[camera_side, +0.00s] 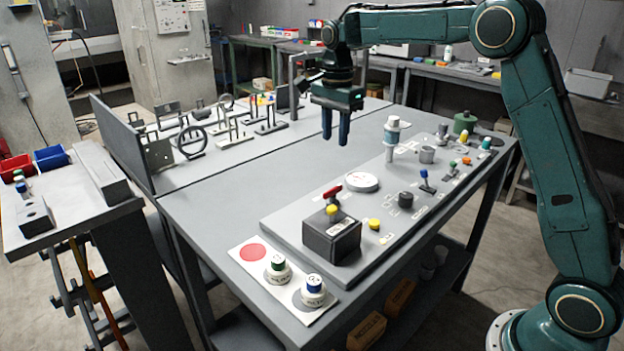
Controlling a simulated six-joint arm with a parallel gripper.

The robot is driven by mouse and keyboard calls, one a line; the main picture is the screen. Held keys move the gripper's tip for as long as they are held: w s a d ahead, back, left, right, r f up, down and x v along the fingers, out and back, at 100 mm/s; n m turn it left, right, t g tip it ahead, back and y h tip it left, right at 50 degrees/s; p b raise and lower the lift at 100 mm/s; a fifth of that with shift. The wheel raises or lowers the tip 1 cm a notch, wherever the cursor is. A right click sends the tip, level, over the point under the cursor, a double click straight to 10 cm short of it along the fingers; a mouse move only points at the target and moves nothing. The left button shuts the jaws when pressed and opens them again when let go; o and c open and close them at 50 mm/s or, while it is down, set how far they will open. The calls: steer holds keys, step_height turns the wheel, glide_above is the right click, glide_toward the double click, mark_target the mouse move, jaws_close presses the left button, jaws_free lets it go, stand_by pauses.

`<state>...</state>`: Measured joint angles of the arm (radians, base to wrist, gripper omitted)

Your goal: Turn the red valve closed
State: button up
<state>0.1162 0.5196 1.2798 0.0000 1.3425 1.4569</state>
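The red valve (332,192) is a small red handle at the near end of the grey raised panel (285,217). It sits just behind a dark box (318,243) that has a yellow knob (332,210) near it. The box hides part of the valve's base. My gripper (336,139) hangs in the air above the table, pointing down, with two dark blue fingers. It is behind and above the valve, well apart from it. A narrow gap shows between the fingers, and nothing is between them.
A white round dial (364,182), a dark knob (405,199) and a white-blue bottle (391,135) stand on the panel. Two labelled jars (313,291) sit on a white card at the front. Metal frames and rings (192,142) stand at the back left. The table left of the panel is clear.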

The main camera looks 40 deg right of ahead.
mark_target(333, 188)
steer(key=shift+f, duration=0.15)
step_height(333, 188, down, 14)
steer(key=shift+r, duration=0.25)
stand_by(0.4)
jaws_close()
